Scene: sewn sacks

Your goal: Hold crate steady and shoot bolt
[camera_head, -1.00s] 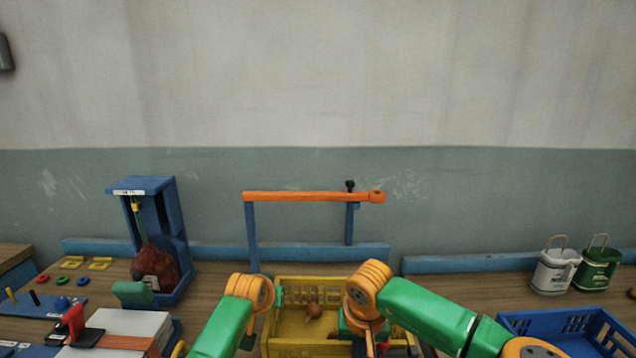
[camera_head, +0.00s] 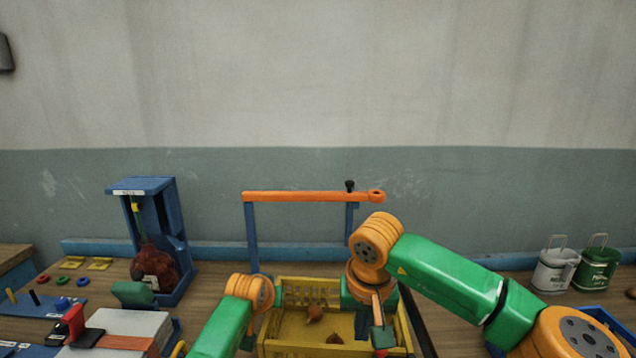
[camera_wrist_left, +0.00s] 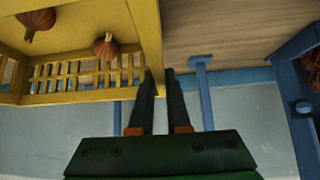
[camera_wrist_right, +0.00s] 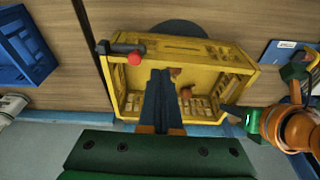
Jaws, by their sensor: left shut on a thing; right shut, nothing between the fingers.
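A yellow crate (camera_head: 300,350) stands on the bench in front of me; onions (camera_head: 315,312) lie in it. My left gripper (camera_wrist_left: 160,80) is shut on the crate's side wall (camera_wrist_left: 147,30), at the crate's left in the head view. A black bolt (camera_wrist_right: 118,48) with a red knob (camera_wrist_right: 134,58) lies at the crate's opposite end, seen in the right wrist view. My right gripper (camera_wrist_right: 160,76) is shut and empty, its fingers over the crate beside the knob. Whether they touch anything I cannot tell. The bolt's far end is unclear.
An orange bar (camera_head: 310,197) on blue posts stands behind the crate. A blue stand (camera_head: 155,235) with a red sack is at left. Bench between is mostly clear.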

